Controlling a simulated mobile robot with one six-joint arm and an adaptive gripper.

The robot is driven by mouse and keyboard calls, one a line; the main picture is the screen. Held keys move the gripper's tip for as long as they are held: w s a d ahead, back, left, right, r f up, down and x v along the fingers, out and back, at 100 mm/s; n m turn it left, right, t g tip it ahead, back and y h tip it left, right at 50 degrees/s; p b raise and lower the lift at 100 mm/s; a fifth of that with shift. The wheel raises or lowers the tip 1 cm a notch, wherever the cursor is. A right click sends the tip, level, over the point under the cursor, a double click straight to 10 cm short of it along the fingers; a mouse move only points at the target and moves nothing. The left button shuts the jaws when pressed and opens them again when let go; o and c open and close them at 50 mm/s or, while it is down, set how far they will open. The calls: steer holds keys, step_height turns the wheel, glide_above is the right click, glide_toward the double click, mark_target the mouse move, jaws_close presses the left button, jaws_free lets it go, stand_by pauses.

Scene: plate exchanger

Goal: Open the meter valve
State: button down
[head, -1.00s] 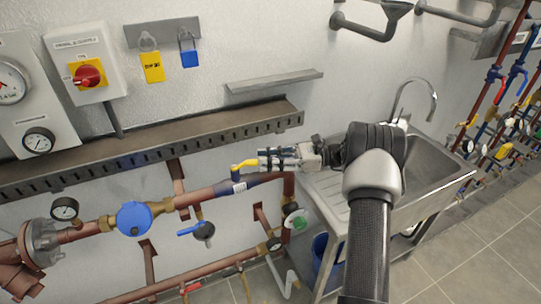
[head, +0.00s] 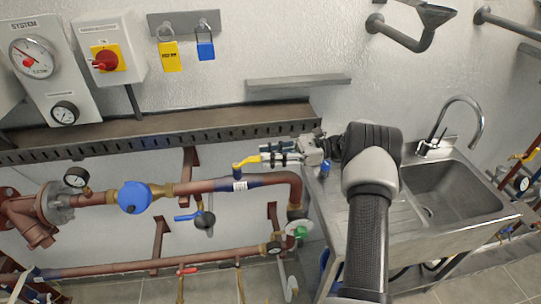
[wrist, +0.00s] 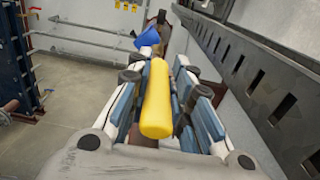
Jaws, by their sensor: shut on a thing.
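The meter valve's yellow lever (head: 248,161) is on the copper pipe to the right of the blue meter (head: 134,196), and it lies roughly along the pipe. My gripper (head: 272,154) comes from the right and is shut on the lever's free end. In the wrist view the yellow lever (wrist: 156,100) runs lengthwise between the blue-and-white fingers (wrist: 157,92). The blue meter lid (wrist: 148,38) shows beyond it. The fingers hide part of the lever in the head view.
A slotted cable tray (head: 160,131) runs along the wall just above the gripper, and also on the right in the wrist view (wrist: 262,85). A blue-handled valve (head: 188,217) hangs below the pipe. A steel sink (head: 455,195) stands at right.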

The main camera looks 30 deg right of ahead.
steer(key=shift+w, duration=0.1)
steer(key=c, duration=1.4)
jaws_free()
steer(key=v, duration=0.7)
steer(key=shift+d, duration=0.3)
steer(key=shift+a, duration=0.1)
